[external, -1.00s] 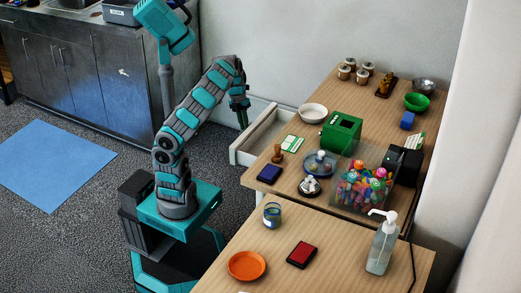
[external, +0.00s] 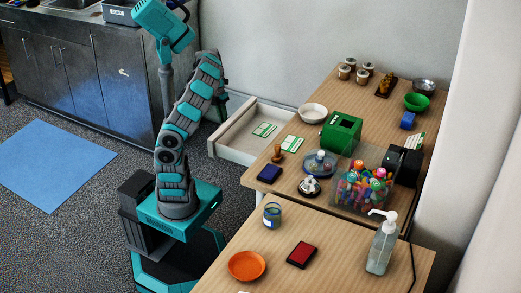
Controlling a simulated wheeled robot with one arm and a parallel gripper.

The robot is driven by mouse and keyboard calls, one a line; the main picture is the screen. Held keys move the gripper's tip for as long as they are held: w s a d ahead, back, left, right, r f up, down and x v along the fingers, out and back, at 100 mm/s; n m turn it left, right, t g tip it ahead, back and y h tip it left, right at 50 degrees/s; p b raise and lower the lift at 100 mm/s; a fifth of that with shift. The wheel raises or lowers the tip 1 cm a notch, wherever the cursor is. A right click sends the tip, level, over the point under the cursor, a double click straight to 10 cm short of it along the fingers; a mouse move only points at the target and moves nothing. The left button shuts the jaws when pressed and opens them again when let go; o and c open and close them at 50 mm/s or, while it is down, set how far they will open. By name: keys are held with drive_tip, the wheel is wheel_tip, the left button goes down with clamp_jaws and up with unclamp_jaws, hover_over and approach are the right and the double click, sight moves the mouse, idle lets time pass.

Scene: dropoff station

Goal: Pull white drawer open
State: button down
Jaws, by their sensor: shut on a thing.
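The white drawer (external: 232,153) stands well out from the left side of the far wooden table in the external view. A green-and-white card (external: 264,129) lies inside it. My gripper (external: 220,110) is at the drawer's outer left end, low beside my arm. It is shut on the drawer's front; my arm hides most of the gripper and the exact contact.
The far table (external: 330,193) bears a white bowl (external: 313,112), a green box (external: 341,132), a stamp (external: 277,153) and a clear bin of colourful items (external: 362,190). The near table (external: 215,283) holds an orange plate (external: 247,265). Floor lies open left of the drawer.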

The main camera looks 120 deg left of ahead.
drive_tip(key=c, duration=1.2)
unclamp_jaws()
drive_tip(key=shift+o, duration=0.2)
wheel_tip(320, 180, up, 8)
drive_tip(key=s, duration=0.1)
drive_tip(key=shift+s+f, duration=0.15)
drive_tip(key=shift+s, duration=0.05)
drive_tip(key=shift+w+a, duration=0.1)
